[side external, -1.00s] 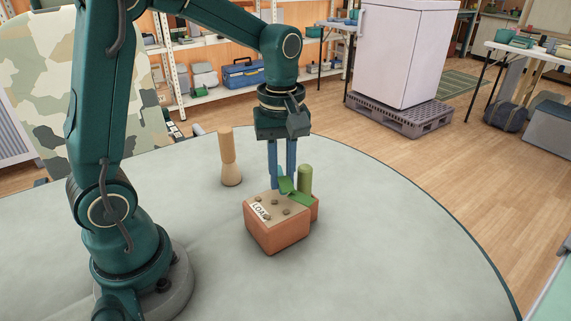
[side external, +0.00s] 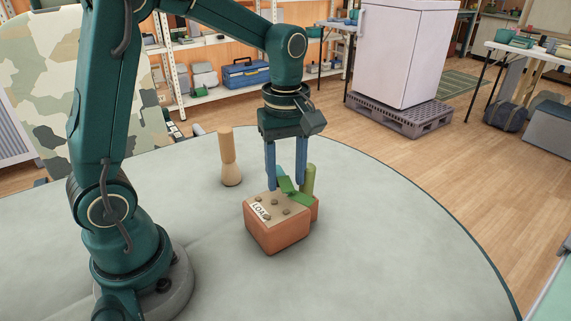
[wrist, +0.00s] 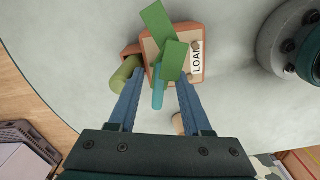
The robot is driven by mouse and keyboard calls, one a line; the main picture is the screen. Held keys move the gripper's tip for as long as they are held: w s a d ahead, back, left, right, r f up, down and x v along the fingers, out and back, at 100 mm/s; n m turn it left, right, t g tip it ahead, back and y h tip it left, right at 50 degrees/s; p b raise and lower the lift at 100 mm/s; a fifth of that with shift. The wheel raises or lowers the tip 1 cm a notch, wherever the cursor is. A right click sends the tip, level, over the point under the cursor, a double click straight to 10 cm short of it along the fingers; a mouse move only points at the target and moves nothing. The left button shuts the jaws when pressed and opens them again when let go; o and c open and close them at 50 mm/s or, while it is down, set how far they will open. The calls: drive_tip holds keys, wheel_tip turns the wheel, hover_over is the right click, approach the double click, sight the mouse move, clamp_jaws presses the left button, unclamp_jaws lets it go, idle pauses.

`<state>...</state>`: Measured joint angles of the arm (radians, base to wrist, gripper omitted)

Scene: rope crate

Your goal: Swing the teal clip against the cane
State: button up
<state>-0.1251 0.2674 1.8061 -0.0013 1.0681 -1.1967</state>
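My gripper (side external: 285,186) points down over the block. Its blue fingers are apart, with the teal bar between them and a gap on both sides in the wrist view.
A tan wooden post (side external: 229,158) stands on the table (side external: 390,235) behind and left of the block; the gripper partly hides it in the wrist view. The table is clear to the right and in front of the block.

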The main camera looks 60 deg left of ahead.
idle(0.3)
drive_tip(key=m, duration=0.2)
drive_tip(key=s+m, duration=0.1)
drive_tip(key=s+a+m, duration=0.1)
drive_tip(key=m, duration=0.1)
drive_tip(key=shift+m, duration=0.3)
drive_tip(key=m, duration=0.1)
drive_tip(key=a+m, duration=0.1)
drive_tip(key=m, duration=0.1)
drive_tip(key=s+m, duration=0.1)
drive_tip(key=m, duration=0.1)
drive_tip(key=shift+a, duration=0.35)
drive_tip(key=s+d+r+m+t, duration=0.2)
drive_tip(key=s+d+r, duration=0.1)
drive_tip(key=r, duration=0.5)
drive_tip(key=s+d+f+m+t, duration=0.1)
drive_tip(key=s+d+m+t, duration=0.1)
drive_tip(key=s, duration=0.3)
drive_tip(key=shift+d+f+m+t, duration=0.2)
drive_tip(key=shift+d+m+t, duration=0.1)
drive_tip(key=shift+d+t, duration=0.25)
